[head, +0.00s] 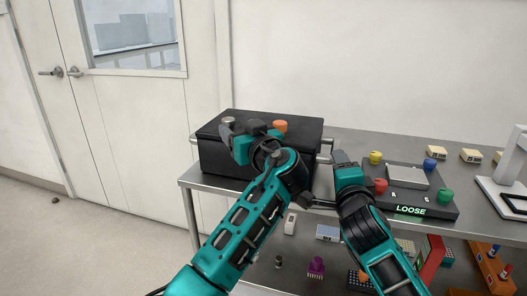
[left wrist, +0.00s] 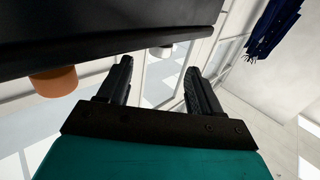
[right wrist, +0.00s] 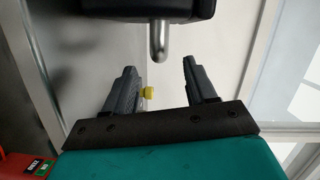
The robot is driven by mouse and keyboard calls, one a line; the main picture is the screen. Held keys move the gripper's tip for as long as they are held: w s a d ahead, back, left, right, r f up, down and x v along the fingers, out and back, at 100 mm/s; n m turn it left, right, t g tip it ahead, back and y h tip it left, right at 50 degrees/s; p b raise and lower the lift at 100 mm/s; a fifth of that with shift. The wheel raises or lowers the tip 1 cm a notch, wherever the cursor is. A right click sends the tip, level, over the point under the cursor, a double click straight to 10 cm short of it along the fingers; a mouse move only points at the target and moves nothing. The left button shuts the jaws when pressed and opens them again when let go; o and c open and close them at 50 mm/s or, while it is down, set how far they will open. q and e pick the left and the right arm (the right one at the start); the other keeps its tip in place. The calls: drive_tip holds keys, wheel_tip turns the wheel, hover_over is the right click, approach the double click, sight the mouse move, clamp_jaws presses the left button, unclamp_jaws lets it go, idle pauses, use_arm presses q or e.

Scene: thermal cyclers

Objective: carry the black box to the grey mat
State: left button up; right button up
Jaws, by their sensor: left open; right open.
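The black box (head: 215,158) sits on the left end of the metal table, with a grey knob and an orange knob (head: 280,126) on top and a metal handle (head: 327,146) on its right side. My left gripper (head: 238,132) is open and empty, over or in front of the box and partly covering it; the box also fills the top of the left wrist view (left wrist: 110,30). My right gripper (head: 342,160) is open near the right handle; in the right wrist view the handle (right wrist: 159,42) is beyond its fingers, apart from them. I cannot make out a grey mat.
Right of the box stands a dark device (head: 430,208) with coloured knobs and a lit "LOOSE" display. A white stand (head: 503,180) and small yellowish blocks are farther right. A lower shelf holds racks and small items. A wall is behind the table.

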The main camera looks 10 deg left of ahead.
sight(226, 118)
use_arm(q)
drive_tip(key=x, duration=0.9)
drive_tip(key=shift+a, duration=0.1)
use_arm(e)
drive_tip(key=w, duration=0.6)
drive_tip(key=w+a, duration=0.1)
drive_tip(key=w, duration=0.2)
drive_tip(key=shift+f, duration=0.2)
use_arm(q)
drive_tip(key=shift+c, duration=0.2)
use_arm(e)
drive_tip(key=shift+c, duration=0.2)
use_arm(q)
drive_tip(key=c, duration=0.9)
use_arm(e)
drive_tip(key=shift+d, duration=0.1)
drive_tip(key=c, duration=0.9)
use_arm(q)
clamp_jaws()
use_arm(e)
drive_tip(key=shift+f, duration=0.1)
clamp_jaws()
use_arm(q)
drive_tip(key=shift+r, duration=0.45)
use_arm(e)
drive_tip(key=shift+r, duration=0.45)
use_arm(q)
drive_tip(key=shift+w, duration=0.1)
use_arm(e)
drive_tip(key=shift+w, duration=0.1)
